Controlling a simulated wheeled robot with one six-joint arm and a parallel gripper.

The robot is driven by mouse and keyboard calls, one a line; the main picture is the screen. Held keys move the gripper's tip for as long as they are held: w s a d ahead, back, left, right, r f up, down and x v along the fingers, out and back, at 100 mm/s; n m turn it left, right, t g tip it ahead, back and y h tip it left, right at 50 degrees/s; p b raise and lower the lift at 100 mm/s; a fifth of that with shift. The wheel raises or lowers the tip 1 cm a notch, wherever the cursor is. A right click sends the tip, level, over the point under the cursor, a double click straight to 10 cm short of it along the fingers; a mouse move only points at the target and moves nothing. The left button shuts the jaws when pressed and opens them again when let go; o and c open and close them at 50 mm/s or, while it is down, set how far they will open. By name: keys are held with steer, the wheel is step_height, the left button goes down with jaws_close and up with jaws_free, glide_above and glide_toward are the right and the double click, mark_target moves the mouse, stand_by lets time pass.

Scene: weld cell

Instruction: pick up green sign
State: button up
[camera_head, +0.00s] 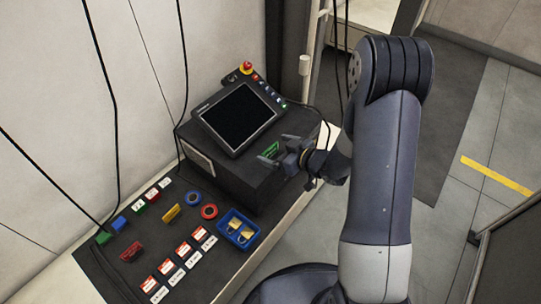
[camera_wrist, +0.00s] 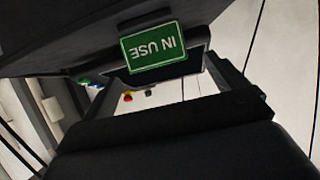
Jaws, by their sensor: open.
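The green sign (camera_head: 270,150) is at the right side of the black box that carries the pendant. In the wrist view the sign (camera_wrist: 152,47) reads "IN USE" upside down and appears close to the camera. My gripper (camera_head: 278,149) is open, with its fingers reaching left around the sign's place in the head view. The sign seems to be between or just ahead of the fingers; I cannot tell whether they touch it. Large dark shapes fill much of the wrist view, and how the sign is supported is not clear.
The black box (camera_head: 222,178) holds a tilted pendant (camera_head: 238,117) and an emergency-stop button (camera_head: 246,68). On the dark mat in front lie a blue tray (camera_head: 237,229), red ring (camera_head: 209,211), blue ring (camera_head: 193,198), yellow tag (camera_head: 171,213) and several red-and-white tags. Cables hang along the wall.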

mark_target(271, 149)
steer(key=x, duration=0.2)
steer(key=b+x, duration=0.1)
steer(key=x, duration=0.1)
steer(key=shift+w+f, duration=0.1)
steer(key=shift+f, duration=0.35)
steer(key=shift+w+a+f, duration=0.1)
steer(key=shift+w+a, duration=0.15)
steer(key=shift+a, duration=0.1)
steer(key=c, duration=1.1)
